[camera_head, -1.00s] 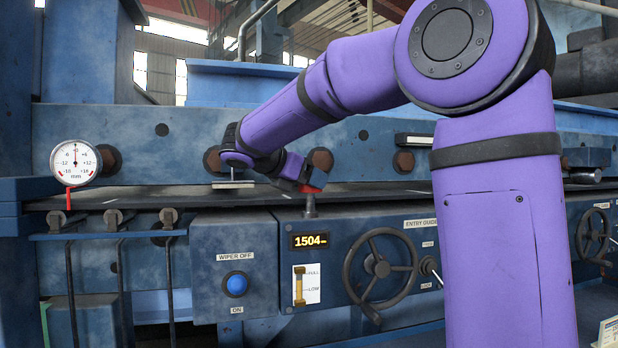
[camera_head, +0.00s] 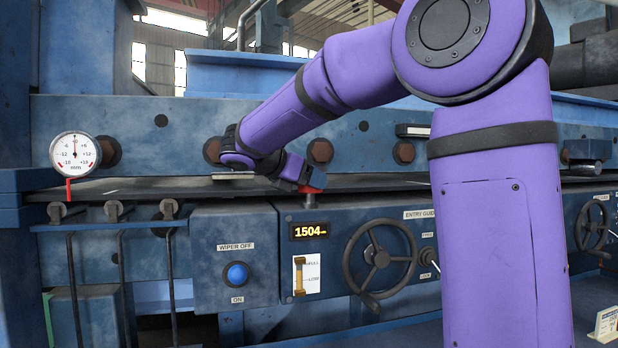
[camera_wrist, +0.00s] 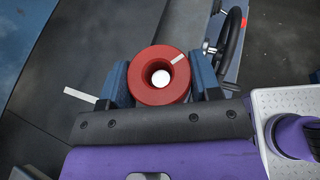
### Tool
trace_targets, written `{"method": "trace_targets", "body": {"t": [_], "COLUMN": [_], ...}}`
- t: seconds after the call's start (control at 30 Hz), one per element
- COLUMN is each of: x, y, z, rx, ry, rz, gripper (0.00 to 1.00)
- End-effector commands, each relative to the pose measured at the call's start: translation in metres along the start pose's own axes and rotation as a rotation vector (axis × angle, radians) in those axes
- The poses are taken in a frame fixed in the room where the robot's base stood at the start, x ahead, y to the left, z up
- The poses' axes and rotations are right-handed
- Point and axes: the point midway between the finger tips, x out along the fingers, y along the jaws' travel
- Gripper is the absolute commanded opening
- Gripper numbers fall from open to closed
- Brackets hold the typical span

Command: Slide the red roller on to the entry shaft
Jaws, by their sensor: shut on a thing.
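The red roller (camera_wrist: 143,94) is a thick ring held between the two blue fingers of my gripper (camera_wrist: 160,85) in the wrist view. A bright white round shows inside its bore; I cannot tell for certain whether it is the shaft top. In the head view my gripper (camera_head: 296,178) is shut on the roller (camera_head: 309,189), of which only a red edge shows. A short upright grey shaft (camera_head: 310,202) stands on the blue console directly below the roller. The roller's underside and the shaft meet closely in the picture; how far the shaft enters the bore is hidden.
A dark strip (camera_head: 130,186) runs behind the console. A round dial (camera_head: 75,153) stands at left.

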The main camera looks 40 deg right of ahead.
Motion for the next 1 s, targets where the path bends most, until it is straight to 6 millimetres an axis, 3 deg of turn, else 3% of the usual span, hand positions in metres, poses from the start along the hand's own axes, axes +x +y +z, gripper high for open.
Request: {"method": "trace_targets", "body": {"t": [0.1,0.13,0.23,0.27,0.67,1.0], "x": [0.001,0.001,0.001,0.001,-0.003,-0.057], "y": [0.000,0.000,0.000,0.000,0.002,-0.001], "z": [-0.002,-0.002,-0.002,-0.002,-0.003,-0.002], "rx": [0.000,0.000,0.000,0.000,-0.001,0.000], "ry": [0.000,0.000,0.000,0.000,0.000,0.000], "rz": [0.000,0.000,0.000,0.000,0.005,0.004], "gripper": [0.28,0.62,0.85,0.87,0.87,0.87]}}
